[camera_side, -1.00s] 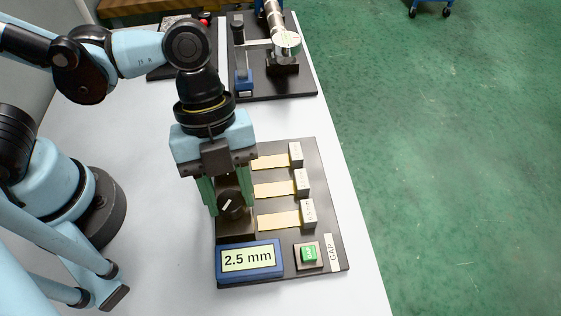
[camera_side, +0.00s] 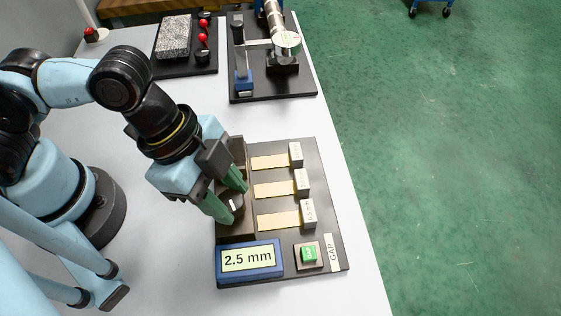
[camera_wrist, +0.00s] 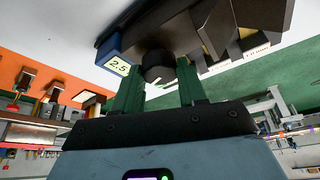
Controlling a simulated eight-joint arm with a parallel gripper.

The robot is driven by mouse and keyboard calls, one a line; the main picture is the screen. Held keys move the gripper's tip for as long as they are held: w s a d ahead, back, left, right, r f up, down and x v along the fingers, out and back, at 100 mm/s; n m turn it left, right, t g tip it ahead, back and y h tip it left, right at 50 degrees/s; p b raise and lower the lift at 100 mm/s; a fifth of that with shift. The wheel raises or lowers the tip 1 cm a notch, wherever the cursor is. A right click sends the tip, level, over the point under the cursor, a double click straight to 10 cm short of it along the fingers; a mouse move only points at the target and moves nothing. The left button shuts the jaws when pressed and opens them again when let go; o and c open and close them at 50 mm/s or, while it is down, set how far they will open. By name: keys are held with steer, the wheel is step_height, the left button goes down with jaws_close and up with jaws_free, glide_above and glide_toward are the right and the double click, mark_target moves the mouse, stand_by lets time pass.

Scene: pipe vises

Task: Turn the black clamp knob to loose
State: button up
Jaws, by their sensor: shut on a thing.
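The black clamp knob (camera_side: 238,209) is on the dark block at the left side of the gap board (camera_side: 279,252). A white mark on its face points nearly up and down in the side view. My gripper (camera_side: 233,202) is shut on the knob, one green finger on each side, and is tilted in from the left. In the wrist view the knob (camera_wrist: 158,68) sits between the two green fingertips (camera_wrist: 157,80). The fingers hide part of the knob in the side view. The blue display (camera_side: 249,259) reads 2.5 mm.
Three brass strips with grey end blocks (camera_side: 302,182) lie right of the knob. A green button (camera_side: 309,254) is right of the display. Behind stand a board with a blue-and-metal device (camera_side: 284,64) and one with a grey stone slab (camera_side: 174,38). The white table between is clear.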

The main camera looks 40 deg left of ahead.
mark_target(229, 200)
steer(key=n+t, duration=0.1)
steer(key=n, duration=0.2)
steer(key=n+t+y, duration=0.1)
steer(key=n, duration=0.2)
steer(key=shift+s+d, duration=0.1)
steer(key=shift+s, duration=0.1)
steer(key=shift+n, duration=0.4)
steer(key=o, duration=1.1)
steer(key=shift+c, duration=0.2)
steer(key=shift+r, duration=0.1)
steer(key=shift+v, duration=1.55)
step_height(229, 200, up, 7)
